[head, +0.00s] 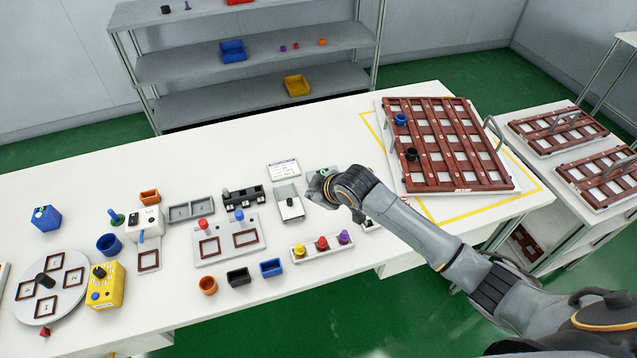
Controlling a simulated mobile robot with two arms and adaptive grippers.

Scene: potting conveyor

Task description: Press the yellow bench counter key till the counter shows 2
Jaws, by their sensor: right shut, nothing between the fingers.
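My right arm comes in from the right, and its gripper (322,186) is shut and empty over the middle of the white bench. It is above or close to a small grey device (313,174) that it mostly covers. I cannot tell whether it touches the device. No yellow key or counter number can be made out there; the gripper may hide them. A yellow box (104,290) with a black knob and a blue button stands far away at the left front. My left gripper is not in view.
Left of the gripper are a silver-grey fixture (289,204), a white label card (284,170) and a black block (243,197). A white strip (321,248) with coloured pegs lies in front. A brown gridded tray (455,187) stands right. The bench's back left is clear.

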